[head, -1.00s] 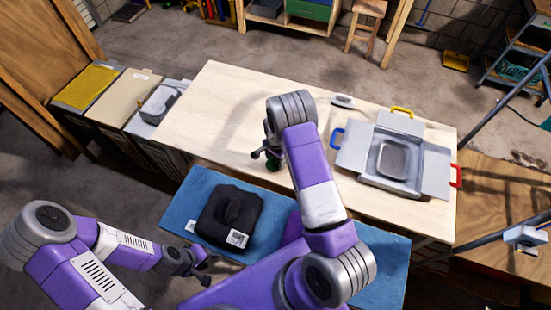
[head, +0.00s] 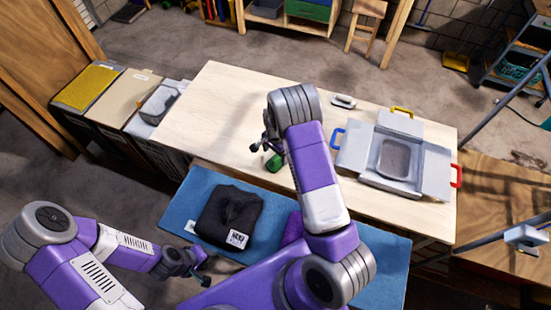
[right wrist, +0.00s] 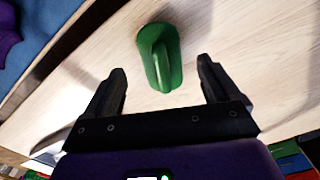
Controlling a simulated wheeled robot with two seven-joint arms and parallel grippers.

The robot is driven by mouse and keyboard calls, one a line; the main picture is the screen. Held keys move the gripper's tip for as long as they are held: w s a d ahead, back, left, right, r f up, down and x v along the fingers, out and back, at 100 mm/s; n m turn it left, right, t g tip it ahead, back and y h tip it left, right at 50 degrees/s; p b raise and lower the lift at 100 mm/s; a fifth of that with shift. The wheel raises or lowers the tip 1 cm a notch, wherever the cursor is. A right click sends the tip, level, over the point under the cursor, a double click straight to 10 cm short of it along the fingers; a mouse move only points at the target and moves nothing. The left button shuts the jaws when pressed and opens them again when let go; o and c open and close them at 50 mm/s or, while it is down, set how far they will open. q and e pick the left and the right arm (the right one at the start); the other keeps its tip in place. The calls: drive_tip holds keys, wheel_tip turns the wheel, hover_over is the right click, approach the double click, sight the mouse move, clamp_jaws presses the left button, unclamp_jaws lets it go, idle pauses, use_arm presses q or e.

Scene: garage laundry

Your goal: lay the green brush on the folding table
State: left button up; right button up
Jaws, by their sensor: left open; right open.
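The green brush (head: 275,162) lies on the pale wooden top of the folding table (head: 225,100), near its front edge. In the right wrist view the brush (right wrist: 160,57) shows between and just beyond the open fingertips, with clear gaps on both sides. My right gripper (head: 262,146) is open and empty, close to the brush; it also shows in the right wrist view (right wrist: 162,82). My left gripper (head: 202,272) is open and empty, low over the front left, apart from the table.
A grey open-flapped box (head: 395,160) with coloured handles stands on the table's right. A small white object (head: 343,101) lies behind it. A black folded cloth (head: 230,215) lies on a blue surface (head: 180,212) in front. Lidded bins (head: 125,95) stand left. The table's left part is clear.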

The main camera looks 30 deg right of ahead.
sight(275, 159)
wheel_tip(275, 159, up, 8)
drive_tip(key=shift+f, duration=0.25)
idle(0.5)
